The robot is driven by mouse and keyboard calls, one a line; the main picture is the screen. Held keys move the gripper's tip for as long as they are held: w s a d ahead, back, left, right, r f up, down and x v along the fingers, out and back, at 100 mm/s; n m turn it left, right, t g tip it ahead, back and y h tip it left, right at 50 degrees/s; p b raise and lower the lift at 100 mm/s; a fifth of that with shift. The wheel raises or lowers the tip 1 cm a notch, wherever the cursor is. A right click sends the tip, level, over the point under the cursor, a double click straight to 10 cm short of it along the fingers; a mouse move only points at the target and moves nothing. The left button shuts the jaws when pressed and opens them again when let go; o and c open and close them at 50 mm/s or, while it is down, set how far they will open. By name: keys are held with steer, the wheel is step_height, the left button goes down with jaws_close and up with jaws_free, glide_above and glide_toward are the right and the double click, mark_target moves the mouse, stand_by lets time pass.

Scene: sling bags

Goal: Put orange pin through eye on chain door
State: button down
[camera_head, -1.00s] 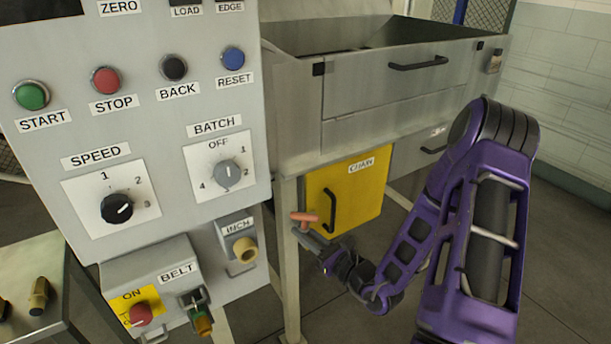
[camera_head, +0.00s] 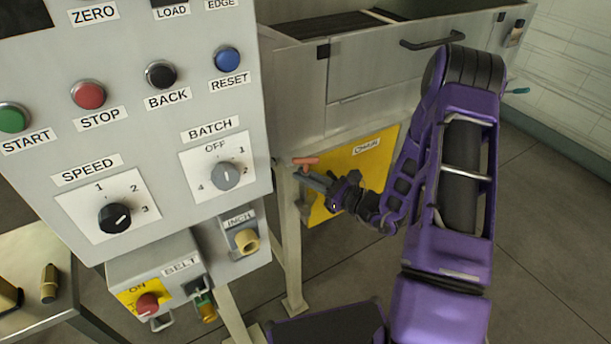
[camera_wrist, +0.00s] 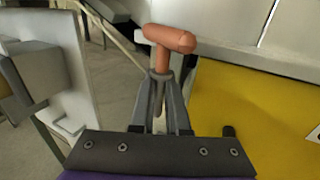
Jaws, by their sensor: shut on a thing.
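The orange pin (camera_head: 306,161) has a T-shaped head. My gripper (camera_head: 315,178) is shut on its shank, just below the head. In the wrist view the pin (camera_wrist: 168,42) stands up between the fingertips of my gripper (camera_wrist: 161,78), with its head tilted to the right. The yellow chain door (camera_head: 362,165), labelled CHAIN, is behind and to the right of my gripper and partly covered by my arm. In the wrist view the door (camera_wrist: 255,115) fills the right side. I cannot make out the eye.
A grey control panel (camera_head: 150,140) with buttons and dials stands close on the left of my gripper. A metal leg (camera_head: 289,240) stands just below the pin. A metal bench (camera_head: 30,260) is at lower left. Open floor (camera_head: 540,230) lies at the right.

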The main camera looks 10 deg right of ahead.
steer(key=shift+f+b, duration=2.3)
steer(key=shift+f, duration=0.6)
steer(key=shift+f+b, duration=2.25)
steer(key=shift+f, duration=0.4)
steer(key=c, duration=0.8)
jaws_free()
steer(key=shift+f, duration=0.1)
steer(key=shift+c, duration=0.2)
steer(key=shift+s, duration=0.1)
steer(key=v, duration=1.7)
steer(key=shift+d+p, duration=0.2)
steer(key=shift+p, duration=0.15)
